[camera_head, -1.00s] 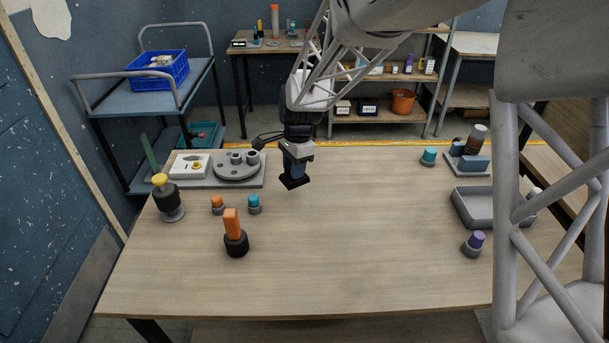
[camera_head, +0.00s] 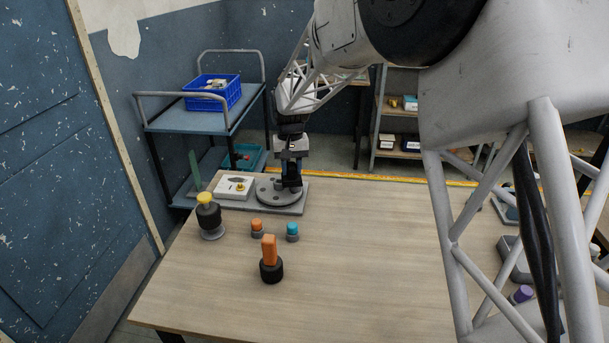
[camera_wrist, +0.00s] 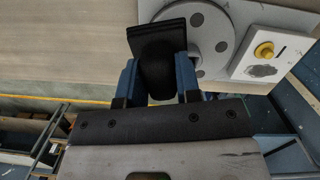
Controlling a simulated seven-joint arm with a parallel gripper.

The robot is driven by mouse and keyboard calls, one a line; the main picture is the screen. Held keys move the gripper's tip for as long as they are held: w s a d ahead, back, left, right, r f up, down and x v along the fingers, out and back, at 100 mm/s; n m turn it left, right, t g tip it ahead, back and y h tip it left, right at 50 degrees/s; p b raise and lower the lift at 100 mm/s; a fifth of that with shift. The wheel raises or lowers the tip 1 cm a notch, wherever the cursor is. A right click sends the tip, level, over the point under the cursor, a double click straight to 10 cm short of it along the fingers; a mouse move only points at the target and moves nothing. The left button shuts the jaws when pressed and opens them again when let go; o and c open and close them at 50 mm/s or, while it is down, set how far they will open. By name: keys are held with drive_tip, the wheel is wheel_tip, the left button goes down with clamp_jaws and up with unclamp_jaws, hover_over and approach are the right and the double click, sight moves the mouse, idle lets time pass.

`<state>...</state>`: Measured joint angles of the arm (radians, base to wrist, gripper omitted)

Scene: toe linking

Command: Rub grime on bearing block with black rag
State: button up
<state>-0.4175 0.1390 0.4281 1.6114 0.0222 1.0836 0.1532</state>
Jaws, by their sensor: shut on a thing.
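My gripper (camera_head: 291,184) is shut on a black rag, a dark pad (camera_wrist: 158,36) between its blue fingers (camera_wrist: 158,75) in the wrist view. A pale block (camera_head: 223,191) with a yellow knob lies on the left of a grey base plate; I take it for the bearing block. It also shows at the right of the wrist view (camera_wrist: 245,60). A dark grime patch (camera_wrist: 262,71) lies on its face beside the knob. The rag is over the edge of the round grey disc (camera_wrist: 222,22), to one side of the block. I cannot tell whether it touches the disc.
The grey base plate (camera_head: 299,208) sits at the table's back left. A yellow-topped black tool (camera_head: 209,215), an orange-topped piece (camera_head: 257,228), a teal-topped piece (camera_head: 292,231) and an orange-handled tool (camera_head: 270,262) stand in front. The middle of the table (camera_head: 370,250) is clear.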

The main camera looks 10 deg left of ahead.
drive_tip(key=w+a+r+n, duration=0.1)
drive_tip(key=w+a+n, duration=0.1)
drive_tip(key=a+n, duration=0.5)
drive_tip(key=w+a+r+n+t+h, duration=0.1)
drive_tip(key=w+a+n, duration=0.2)
drive_tip(key=a+n, duration=0.5)
drive_tip(key=shift+w+a+r, duration=0.15)
drive_tip(key=shift+a+r, duration=0.1)
drive_tip(key=shift+a, duration=0.3)
